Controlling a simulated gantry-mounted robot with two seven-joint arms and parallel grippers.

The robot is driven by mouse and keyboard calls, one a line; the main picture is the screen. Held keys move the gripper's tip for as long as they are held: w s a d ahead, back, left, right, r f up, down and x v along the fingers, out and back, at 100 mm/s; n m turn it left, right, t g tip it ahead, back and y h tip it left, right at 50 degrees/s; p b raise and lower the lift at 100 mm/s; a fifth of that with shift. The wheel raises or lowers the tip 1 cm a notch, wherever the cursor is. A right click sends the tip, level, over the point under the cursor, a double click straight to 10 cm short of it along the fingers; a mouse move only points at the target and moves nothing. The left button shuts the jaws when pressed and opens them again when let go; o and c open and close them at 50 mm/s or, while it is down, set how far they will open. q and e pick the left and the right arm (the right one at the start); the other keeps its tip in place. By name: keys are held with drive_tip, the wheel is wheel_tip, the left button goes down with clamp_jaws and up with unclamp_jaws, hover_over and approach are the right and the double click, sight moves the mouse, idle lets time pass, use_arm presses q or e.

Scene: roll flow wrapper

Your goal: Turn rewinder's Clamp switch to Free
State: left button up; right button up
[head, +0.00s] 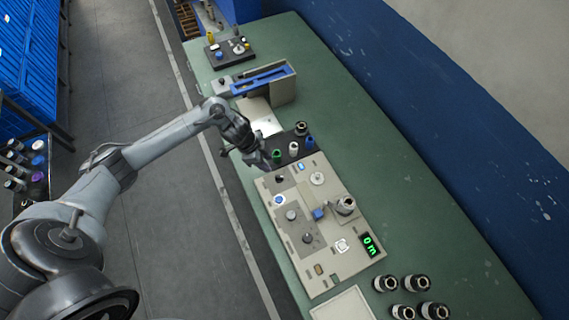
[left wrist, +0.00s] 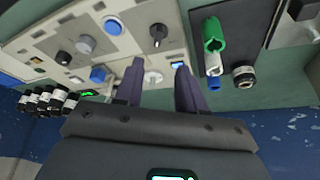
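The rewinder is the beige panel (head: 290,239) on the green bench, with a green-lit "0 m" display (head: 368,244). A black pointer knob (head: 280,179) sits near its far left corner; it also shows in the left wrist view (left wrist: 158,33). No label is readable, so I cannot tell for sure that this is the Clamp switch. My left gripper (head: 264,162) hovers by the panel's far end, near that knob. In the left wrist view its two fingers (left wrist: 158,84) are apart, with nothing between them; a white disc (left wrist: 152,77) shows behind the gap. My right gripper is not in view.
The panel also carries a blue button (head: 279,199), grey knobs (head: 291,215), a blue block (head: 319,213) and a raised roll (head: 345,205). A black plate with green, white and blue cylinders (head: 293,149) stands beyond it. Several black-and-white rolls (head: 417,283) stand near the front.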

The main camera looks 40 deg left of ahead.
sight(279, 177)
use_arm(q)
drive_tip(key=x, duration=0.3)
drive_tip(key=b+x, duration=0.1)
drive_tip(key=x, duration=0.6)
drive_tip(key=shift+s+f, duration=0.2)
drive_tip(key=shift+s, duration=0.05)
clamp_jaws()
